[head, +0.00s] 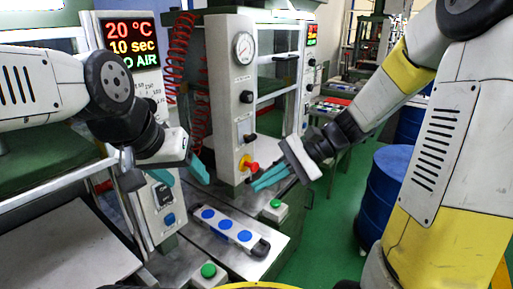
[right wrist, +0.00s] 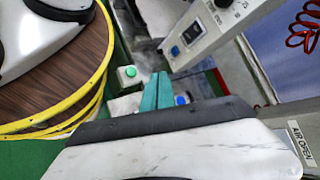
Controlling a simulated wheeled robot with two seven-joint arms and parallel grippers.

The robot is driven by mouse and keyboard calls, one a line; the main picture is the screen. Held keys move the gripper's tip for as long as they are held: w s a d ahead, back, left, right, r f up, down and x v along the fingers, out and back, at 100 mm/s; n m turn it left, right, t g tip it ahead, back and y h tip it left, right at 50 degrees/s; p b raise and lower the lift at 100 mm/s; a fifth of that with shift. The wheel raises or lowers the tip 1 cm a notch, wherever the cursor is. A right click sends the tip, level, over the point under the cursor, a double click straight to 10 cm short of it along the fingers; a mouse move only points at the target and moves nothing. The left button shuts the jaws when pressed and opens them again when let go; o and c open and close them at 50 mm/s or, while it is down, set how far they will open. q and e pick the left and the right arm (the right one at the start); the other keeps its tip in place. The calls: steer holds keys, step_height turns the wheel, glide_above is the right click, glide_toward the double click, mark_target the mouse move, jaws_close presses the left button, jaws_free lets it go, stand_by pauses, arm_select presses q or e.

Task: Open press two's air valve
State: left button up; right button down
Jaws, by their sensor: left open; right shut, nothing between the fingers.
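A red and yellow valve knob (head: 249,166) sits low on the front of the pale press column (head: 231,110) with the round gauge. My right gripper (head: 256,184) is just below and right of the knob in the head view, its teal fingers together and empty. I cannot tell whether they touch the knob. The fingers also show shut in the right wrist view (right wrist: 155,92), where the knob is not seen. An "AIR OPEN" label (right wrist: 301,143) shows there at the lower right. My left gripper (head: 182,174) is open and empty, in front of the left press's control column.
The left display (head: 131,44) reads 20 °C, 10 sec and partly hidden "O AIR". A box with blue buttons (head: 229,229) and green buttons (head: 208,270) lie below the grippers. Red coiled hoses (head: 180,60) hang between the columns. Blue drums (head: 384,195) stand right.

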steer(key=w+d+f+m+t+y, duration=0.2)
steer(key=w+f+m+t, duration=0.3)
steer(key=w+m, duration=0.4)
steer(key=w+d+f+m+t+y, duration=0.3)
steer(key=w+f+m+t, duration=0.3)
steer(key=w, duration=0.6)
steer(key=d+m+t, duration=0.1)
steer(key=m+t, duration=0.1)
steer(key=m, duration=0.1)
steer(key=shift+w+d+f+y, duration=0.2)
steer(key=shift+f+y, duration=0.05)
steer(key=shift+y, duration=0.05)
glide_toward(245, 151)
steer(key=x, duration=0.4)
steer(key=shift+a, duration=0.1)
step_height(245, 151, up, 3)
steer(key=shift+w+a+r, duration=0.15)
steer(key=shift+a+r, duration=0.05)
steer(key=shift+r, duration=0.45)
